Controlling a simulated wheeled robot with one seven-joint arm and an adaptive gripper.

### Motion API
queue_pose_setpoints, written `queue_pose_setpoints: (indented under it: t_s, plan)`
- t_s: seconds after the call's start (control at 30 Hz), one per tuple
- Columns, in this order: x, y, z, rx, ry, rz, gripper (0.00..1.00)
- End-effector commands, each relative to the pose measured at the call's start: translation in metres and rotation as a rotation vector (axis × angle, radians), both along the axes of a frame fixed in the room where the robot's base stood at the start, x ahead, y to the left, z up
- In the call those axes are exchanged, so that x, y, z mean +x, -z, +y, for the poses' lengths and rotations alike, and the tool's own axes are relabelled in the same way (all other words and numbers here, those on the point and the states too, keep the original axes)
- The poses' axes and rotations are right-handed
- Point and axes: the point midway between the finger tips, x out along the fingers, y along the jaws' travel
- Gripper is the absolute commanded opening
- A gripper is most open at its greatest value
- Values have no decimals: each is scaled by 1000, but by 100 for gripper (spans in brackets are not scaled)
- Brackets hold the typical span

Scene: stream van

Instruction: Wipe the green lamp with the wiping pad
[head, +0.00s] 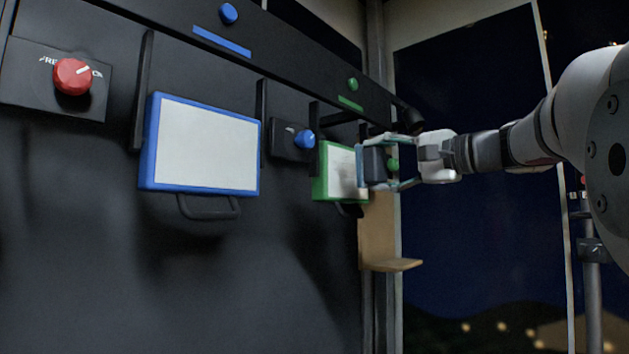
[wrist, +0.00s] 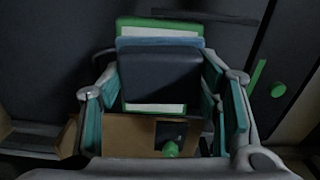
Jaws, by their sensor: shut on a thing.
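The green lamp (head: 333,170) is a white panel in a green frame on the dark wall, right of the blue-framed one. Grey shading shows on its white face near the pad. My gripper (head: 376,166) is in front of its right part, shut on the wiping pad (head: 373,160). The pad is a dark block with a blue layer on its far side; it also shows in the wrist view (wrist: 160,76). There it covers the middle of the green lamp (wrist: 160,24), leaving its top edge and a lower strip visible. I cannot tell whether pad and lamp touch.
A blue-framed panel (head: 205,146) hangs to the left, with a red knob (head: 72,76) beyond it. A blue knob (head: 304,138) sits between the panels. A green knob (head: 393,165) shows behind my fingers. A small wooden shelf (head: 391,265) is below my gripper.

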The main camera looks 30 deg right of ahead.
Motion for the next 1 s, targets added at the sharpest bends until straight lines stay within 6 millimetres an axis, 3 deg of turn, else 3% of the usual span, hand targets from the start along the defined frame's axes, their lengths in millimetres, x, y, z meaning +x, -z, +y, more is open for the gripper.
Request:
queue_pose_setpoints:
  t_s: [0.5, 1.0]
  plan:
    - [44, 1, 16, 0, -1, 2, 36]
    - [50, 1, 18, 1, 0, 1, 36]
